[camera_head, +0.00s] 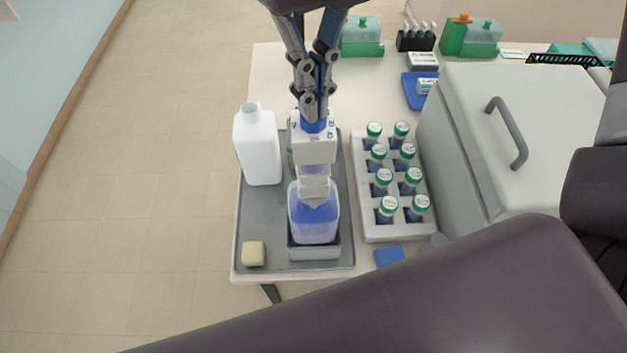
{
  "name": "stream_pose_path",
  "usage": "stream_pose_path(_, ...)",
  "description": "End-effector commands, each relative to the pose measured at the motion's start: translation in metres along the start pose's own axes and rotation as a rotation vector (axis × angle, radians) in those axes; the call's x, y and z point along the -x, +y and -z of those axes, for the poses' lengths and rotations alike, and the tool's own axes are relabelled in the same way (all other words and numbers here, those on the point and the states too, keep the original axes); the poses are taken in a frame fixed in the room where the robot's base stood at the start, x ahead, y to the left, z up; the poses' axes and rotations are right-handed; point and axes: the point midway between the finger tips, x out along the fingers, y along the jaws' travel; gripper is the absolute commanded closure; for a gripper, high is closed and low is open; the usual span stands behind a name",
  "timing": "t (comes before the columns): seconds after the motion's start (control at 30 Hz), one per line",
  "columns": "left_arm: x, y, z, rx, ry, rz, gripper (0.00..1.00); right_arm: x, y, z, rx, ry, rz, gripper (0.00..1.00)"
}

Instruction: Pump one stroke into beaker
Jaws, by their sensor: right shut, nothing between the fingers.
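A white pump dispenser (314,150) with a blue top (315,126) stands upright near the middle of the view. Below it is a clear vessel with blue liquid (314,224), set in a small grey tray (315,252). I cannot tell whether this vessel is the beaker or the pump's own bottle. My right gripper (316,113) comes down from above. Its fingers are shut and empty, with the tips right over the blue top. They hide part of it, and contact is unclear. My left gripper is not in view.
A white bottle (258,148) and a beige block (253,253) stand on the grey mat (262,215). A rack (368,233) of several green-capped bottles is to the right, beside a large white lidded box (480,125). My dark arm crosses the foreground.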

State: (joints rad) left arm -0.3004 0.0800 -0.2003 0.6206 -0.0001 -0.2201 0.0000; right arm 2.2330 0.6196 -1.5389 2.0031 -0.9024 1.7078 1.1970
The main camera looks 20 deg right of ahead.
Motion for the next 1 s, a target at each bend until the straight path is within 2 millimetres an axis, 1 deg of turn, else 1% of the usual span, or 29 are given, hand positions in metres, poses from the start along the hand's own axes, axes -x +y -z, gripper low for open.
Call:
stream_pose_path(0.13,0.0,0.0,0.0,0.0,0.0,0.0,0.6,-0.002,0.0,0.001,0.002,0.006,0.002,1.0)
stream_pose_path(0.27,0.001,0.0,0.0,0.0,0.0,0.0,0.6,0.0,0.0,0.001,0.002,0.006,0.002,1.0)
stream_pose_path(0.77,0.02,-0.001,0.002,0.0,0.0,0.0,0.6,0.035,0.0,0.0,0.001,0.002,0.0,1.0)
stream_pose_path(1.0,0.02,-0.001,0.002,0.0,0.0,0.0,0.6,0.037,0.0,0.0,0.001,0.002,0.0,1.0)
